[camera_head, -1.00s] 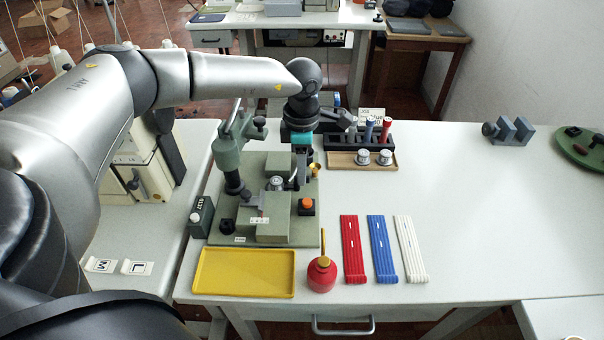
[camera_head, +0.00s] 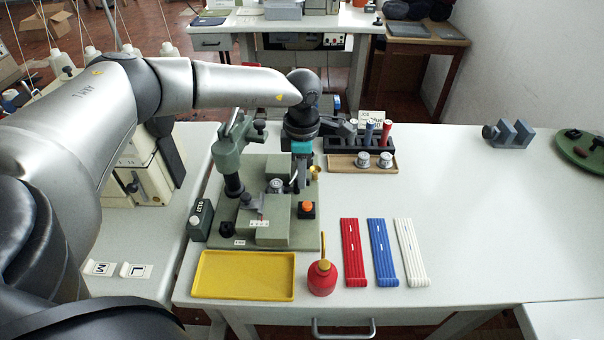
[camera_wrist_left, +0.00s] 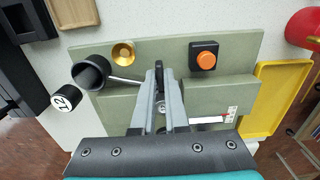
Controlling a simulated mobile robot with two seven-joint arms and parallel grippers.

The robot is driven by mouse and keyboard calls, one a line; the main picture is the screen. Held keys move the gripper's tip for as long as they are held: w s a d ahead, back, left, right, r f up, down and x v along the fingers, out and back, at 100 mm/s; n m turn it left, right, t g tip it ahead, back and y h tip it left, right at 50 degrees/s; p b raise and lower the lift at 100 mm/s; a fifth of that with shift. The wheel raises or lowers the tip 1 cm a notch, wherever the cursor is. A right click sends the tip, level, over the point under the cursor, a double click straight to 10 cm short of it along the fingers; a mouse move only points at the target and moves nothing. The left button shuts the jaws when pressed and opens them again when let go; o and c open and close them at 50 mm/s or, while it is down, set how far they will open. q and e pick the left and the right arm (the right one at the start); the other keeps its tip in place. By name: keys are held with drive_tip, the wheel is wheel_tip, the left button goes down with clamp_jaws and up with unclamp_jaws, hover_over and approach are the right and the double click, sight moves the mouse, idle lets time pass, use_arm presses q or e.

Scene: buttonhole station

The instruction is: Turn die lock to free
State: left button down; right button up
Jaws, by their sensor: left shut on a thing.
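The green buttonhole machine (camera_head: 231,158) stands on its grey-green base plate (camera_head: 230,230) at the table's left. My left gripper (camera_head: 299,186) points down over the plate's right side, behind the orange button (camera_head: 306,206). In the left wrist view my left gripper (camera_wrist_left: 162,75) has its fingers close together, shut on a small part that they mostly hide, apparently the die lock's lever. A thin metal rod (camera_wrist_left: 125,80) runs from a dark cylinder to the fingers. The lock's position marks cannot be read. My right gripper is not in view.
The brass cup (camera_wrist_left: 123,54) and orange button show near the fingers. A yellow tray (camera_head: 245,275), red oil can (camera_head: 321,278) and coloured strips (camera_head: 382,252) lie in front. A spool rack (camera_head: 345,138) stands behind to the right.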

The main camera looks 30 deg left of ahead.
use_arm(q)
drive_tip(key=shift+n, duration=0.3)
drive_tip(key=n+p, duration=0.1)
drive_tip(key=n, duration=0.1)
drive_tip(key=n+p, duration=0.1)
drive_tip(key=shift+w+a+r+n+p, duration=0.1)
drive_tip(key=shift+w+a+n+p, duration=0.1)
drive_tip(key=shift+n+p, duration=0.2)
drive_tip(key=n+p, duration=0.2)
drive_tip(key=n, duration=0.2)
drive_tip(key=shift+w+a, duration=0.1)
drive_tip(key=shift+a, duration=0.05)
drive_tip(key=n+p, duration=0.1)
drive_tip(key=n, duration=0.1)
drive_tip(key=n+p, duration=0.1)
drive_tip(key=n, duration=0.1)
drive_tip(key=n+p, duration=0.1)
drive_tip(key=p, duration=0.1)
drive_tip(key=shift+a+n, duration=0.3)
drive_tip(key=shift+n, duration=0.1)
drive_tip(key=shift+a+n+p, duration=0.2)
drive_tip(key=shift+n+p, duration=0.85)
drive_tip(key=shift+n, duration=0.75)
drive_tip(key=c, duration=0.9)
unclamp_jaws()
drive_tip(key=shift+c, duration=0.2)
